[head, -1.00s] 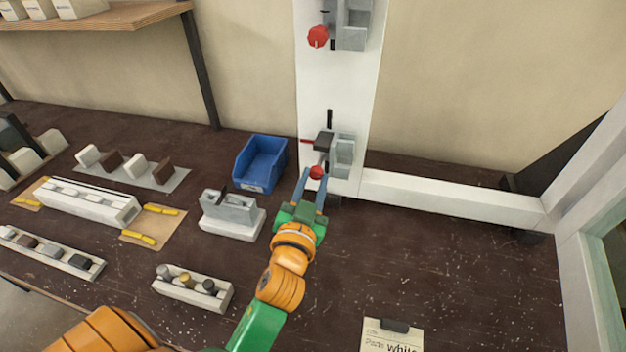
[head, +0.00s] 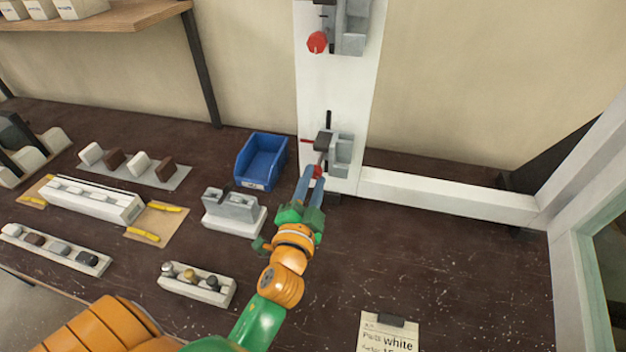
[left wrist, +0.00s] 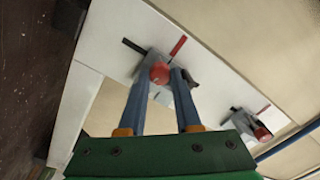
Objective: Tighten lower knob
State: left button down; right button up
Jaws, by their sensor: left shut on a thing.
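The lower red knob (head: 319,170) is at the bottom of the lower clamp (head: 343,153) on the white upright profile (head: 316,95). My left gripper (head: 313,174) reaches up to it and is shut on it. In the left wrist view the red knob (left wrist: 160,72) sits between the two blue fingers of my left gripper (left wrist: 161,80), partly hidden by them. The upper clamp (head: 352,28) with its own red knob (head: 317,42) is higher on the profile, apart from the gripper. My right gripper is not in view.
A blue bin (head: 260,160) stands left of the profile. A grey block on a white base (head: 233,213) is close left of my gripper. A white horizontal profile (head: 445,195) runs right. The dark bench right of my arm is mostly clear, with a note (head: 388,335) in front.

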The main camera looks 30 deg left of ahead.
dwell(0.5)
pick_arm(q)
jog(key=c, duration=0.7)
grip_release()
jog(key=shift+c, duration=0.2)
jog(key=shift+o, duration=0.7)
jog(key=shift+w+a+f, duration=0.1)
jog(key=shift+w+a, duration=0.05)
jog(key=b+v, duration=0.2)
jog(key=v, duration=0.5)
jog(key=shift+b, duration=0.4)
